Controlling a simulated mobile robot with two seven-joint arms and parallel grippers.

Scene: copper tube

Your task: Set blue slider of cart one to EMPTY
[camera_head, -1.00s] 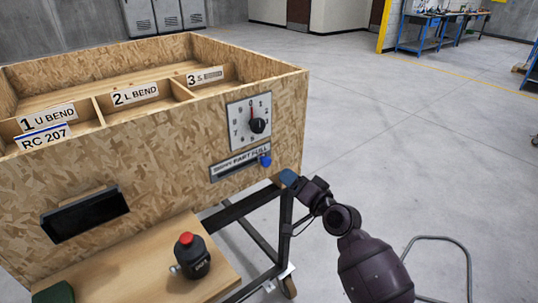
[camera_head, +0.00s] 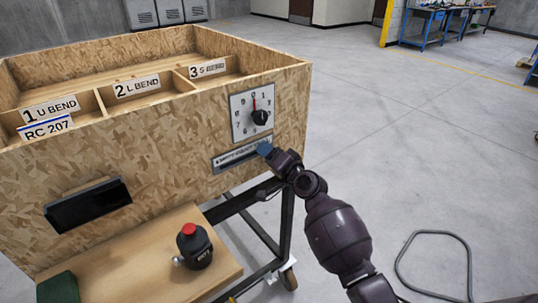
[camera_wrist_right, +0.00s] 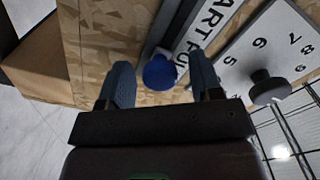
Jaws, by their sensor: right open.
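The wooden cart (camera_head: 160,150) fills the left of the head view. Its slider plate (camera_head: 232,160), lettered EMPTY, PART, FULL, is on the front panel below the dial. The blue slider knob (camera_wrist_right: 160,72) shows in the right wrist view, by the lettered plate. In the head view my gripper hides the knob at the plate's right end. My right gripper (camera_head: 267,150) is open; in the wrist view its two blue fingers stand on either side of the knob, with gaps showing. Whether the fingertips reach past it I cannot tell. My left gripper is not in view.
A black pointer dial (camera_head: 253,112) sits just above the slider plate, close to my gripper. A black bottle-like object with a red top (camera_head: 194,246) stands on the lower wooden shelf (camera_head: 150,262). The floor to the right is mostly clear, with a bent grey tube (camera_head: 433,262).

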